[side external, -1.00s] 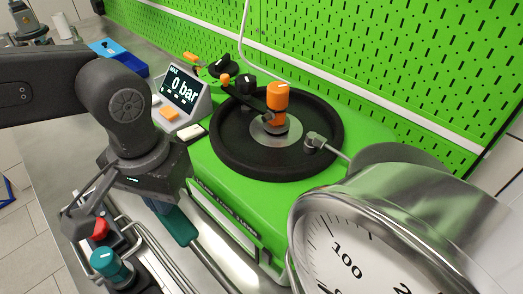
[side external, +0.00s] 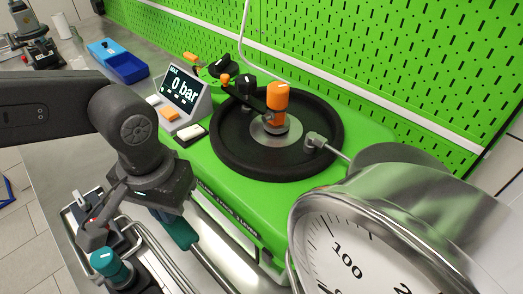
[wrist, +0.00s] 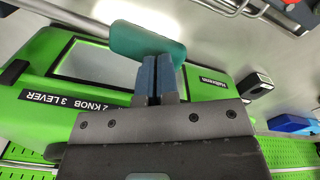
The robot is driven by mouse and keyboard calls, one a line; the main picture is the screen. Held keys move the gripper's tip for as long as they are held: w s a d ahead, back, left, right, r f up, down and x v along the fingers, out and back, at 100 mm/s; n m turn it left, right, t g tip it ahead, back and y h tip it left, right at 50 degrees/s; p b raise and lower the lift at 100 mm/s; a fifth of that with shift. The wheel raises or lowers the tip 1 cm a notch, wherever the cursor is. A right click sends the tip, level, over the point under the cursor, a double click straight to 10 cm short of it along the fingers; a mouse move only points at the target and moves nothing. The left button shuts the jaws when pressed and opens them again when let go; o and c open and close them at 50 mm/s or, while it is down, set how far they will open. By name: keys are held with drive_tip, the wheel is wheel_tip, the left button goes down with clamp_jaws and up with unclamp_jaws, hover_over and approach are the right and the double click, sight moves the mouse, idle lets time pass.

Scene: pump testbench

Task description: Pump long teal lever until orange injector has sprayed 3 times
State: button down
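The long teal lever's grip (side external: 180,232) shows in the side view just below my wrist, in front of the green bench; its grey rod runs down to the right. In the wrist view the teal grip (wrist: 147,43) lies across the tips of my gripper (wrist: 158,72). The two blue fingers are together with only a thin gap, and their tips meet or overlap the grip's edge; they do not visibly straddle it. The orange injector (side external: 277,101) stands upright over the black round basin (side external: 232,160). No spray is visible. The display (side external: 181,90) reads 0 bar.
A large round gauge (side external: 360,245) fills the lower right. A blue tray (side external: 125,68) stands on the metal table behind. A green pegboard (side external: 400,70) closes the back.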

drive_tip(key=shift+w+a+f, duration=0.1)
drive_tip(key=shift+f, duration=0.95)
drive_tip(key=shift+w+a+f, duration=0.1)
drive_tip(key=shift+f, duration=0.9)
drive_tip(key=shift+s+d+r, duration=0.1)
drive_tip(key=shift+r, duration=1.15)
drive_tip(key=shift+s+d+r, duration=0.15)
drive_tip(key=shift+r, duration=1.1)
drive_tip(key=shift+s+d+r, duration=0.1)
drive_tip(key=shift+r, duration=1.15)
wheel_tip(320, 180, up, 6)
